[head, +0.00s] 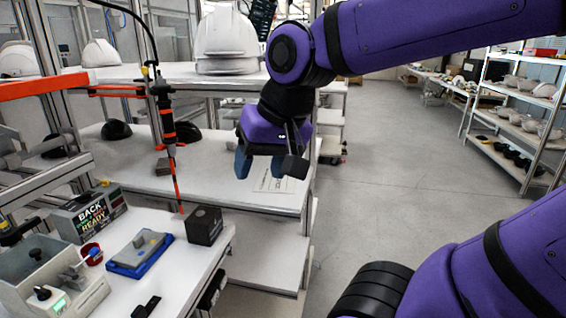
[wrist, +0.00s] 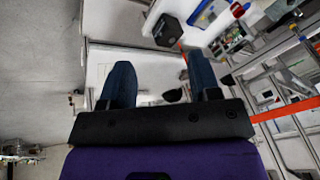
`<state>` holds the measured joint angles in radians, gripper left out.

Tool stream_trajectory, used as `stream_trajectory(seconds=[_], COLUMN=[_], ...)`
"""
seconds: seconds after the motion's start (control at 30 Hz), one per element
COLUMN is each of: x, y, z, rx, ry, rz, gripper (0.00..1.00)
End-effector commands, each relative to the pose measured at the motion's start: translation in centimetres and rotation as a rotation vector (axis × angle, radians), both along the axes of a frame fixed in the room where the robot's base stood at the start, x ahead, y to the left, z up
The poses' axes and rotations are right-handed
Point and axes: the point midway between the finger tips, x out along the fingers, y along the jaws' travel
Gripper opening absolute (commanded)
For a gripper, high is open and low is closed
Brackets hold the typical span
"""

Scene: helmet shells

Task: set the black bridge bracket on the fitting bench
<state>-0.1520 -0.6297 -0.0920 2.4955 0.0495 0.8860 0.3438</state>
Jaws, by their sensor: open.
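My gripper (head: 259,167) hangs open and empty above the right end of the middle white shelf (head: 222,180), with its two blue fingers apart. The fingers also show in the wrist view (wrist: 159,65), with nothing between them. A small black piece (head: 146,307) lies on the near white bench (head: 190,262) at the bottom of the head view. It may be the black bridge bracket, but it is too small to tell. A dark box (head: 204,225) stands at that bench's far right corner and shows in the wrist view (wrist: 167,30). I cannot tell which surface is the fitting bench.
A blue tray (head: 140,252) with a grey piece, a sign box (head: 90,212) and a red cup (head: 91,253) are on the near bench. An orange-tipped tool (head: 168,135) hangs left of my gripper. White helmets (head: 226,38) stand above.

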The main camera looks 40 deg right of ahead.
Motion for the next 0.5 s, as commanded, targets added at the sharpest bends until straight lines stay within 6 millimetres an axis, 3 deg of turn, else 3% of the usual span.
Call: stream_trajectory(seconds=[0.2, 0.5], x=[-3.0, -3.5], y=[-1.4, -1.5], z=[0.9, 0.9], rx=[-0.197, -0.238], ry=[-0.089, -0.098], rz=[0.202, 0.248], gripper=[0.57, 0.57])
